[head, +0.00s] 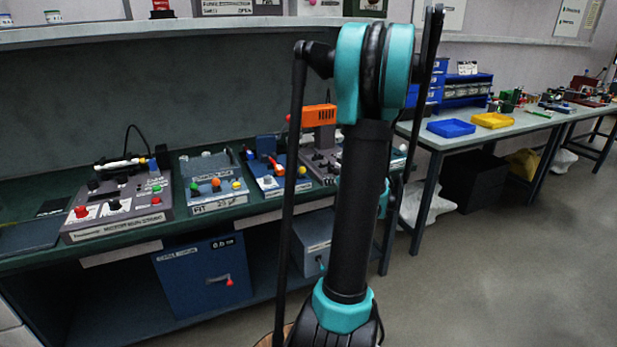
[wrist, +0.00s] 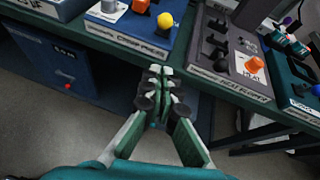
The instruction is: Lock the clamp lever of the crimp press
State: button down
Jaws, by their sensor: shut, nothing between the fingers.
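The crimp press (head: 268,182) is a low blue-and-white unit on the green bench in the head view. It has a blue block, a red-orange lever (head: 277,166) and a yellow knob (head: 302,171). In the wrist view the labelled front of the crimp press (wrist: 128,38) is at the top, with the orange lever (wrist: 141,5) cut off by the frame edge. My gripper (wrist: 160,72) is shut and empty, low in front of the bench edge and apart from the press. My arm hides the gripper in the head view.
The heat blower (wrist: 225,70) stands right of the press; its orange housing (head: 318,116) rises in the head view. A fit station (head: 213,190) stands to the left. A blue cabinet (head: 195,278) is under the bench. Open floor (head: 480,270) lies to the right.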

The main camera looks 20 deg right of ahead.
send_near(302, 172)
jog(key=w+f, duration=0.4)
jog(key=f, duration=0.1)
jog(key=shift+w+r, duration=0.4)
jog(key=shift+w, duration=0.35)
jog(key=shift+d+r, duration=0.1)
